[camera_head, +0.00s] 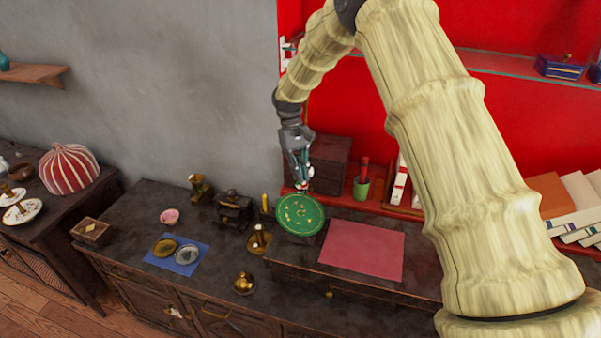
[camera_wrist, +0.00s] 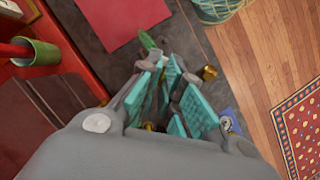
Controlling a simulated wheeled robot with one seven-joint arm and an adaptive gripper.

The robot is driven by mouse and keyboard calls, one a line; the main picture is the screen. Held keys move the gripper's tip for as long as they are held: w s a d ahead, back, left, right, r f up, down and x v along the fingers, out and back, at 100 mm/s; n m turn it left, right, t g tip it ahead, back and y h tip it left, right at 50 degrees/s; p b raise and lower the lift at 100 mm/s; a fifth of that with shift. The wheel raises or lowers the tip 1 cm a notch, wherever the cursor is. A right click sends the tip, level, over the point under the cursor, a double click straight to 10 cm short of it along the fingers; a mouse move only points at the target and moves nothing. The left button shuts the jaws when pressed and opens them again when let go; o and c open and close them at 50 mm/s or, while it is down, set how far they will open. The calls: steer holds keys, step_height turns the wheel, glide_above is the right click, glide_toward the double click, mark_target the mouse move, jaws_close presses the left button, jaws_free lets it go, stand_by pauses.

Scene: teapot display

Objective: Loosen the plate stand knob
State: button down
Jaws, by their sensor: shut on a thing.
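A round green plate (camera_head: 300,216) with gold marks leans, facing forward, on the raised part of the cabinet top. A sliver of its green edge shows in the wrist view (camera_wrist: 147,41). The plate hides nearly all of its stand. My gripper (camera_head: 304,186) points down just above and behind the plate's top edge. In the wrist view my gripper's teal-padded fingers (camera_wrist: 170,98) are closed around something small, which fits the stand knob. The pads hide the knob, so I cannot see its shape or how far it is turned.
A pink-red mat (camera_head: 361,249) lies right of the plate. A green cup (camera_head: 361,187) with a red item and a dark wooden box (camera_head: 330,161) stand behind. A brass candle holder (camera_head: 259,240) stands close on the left. A blue cloth (camera_head: 178,256) holds two round metal pieces.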

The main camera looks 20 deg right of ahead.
steer(key=shift+s+f, duration=0.1)
steer(key=shift+f, duration=0.1)
steer(key=c, duration=1.6)
jaws_free()
steer(key=shift+r, duration=0.15)
steer(key=v, duration=1.2)
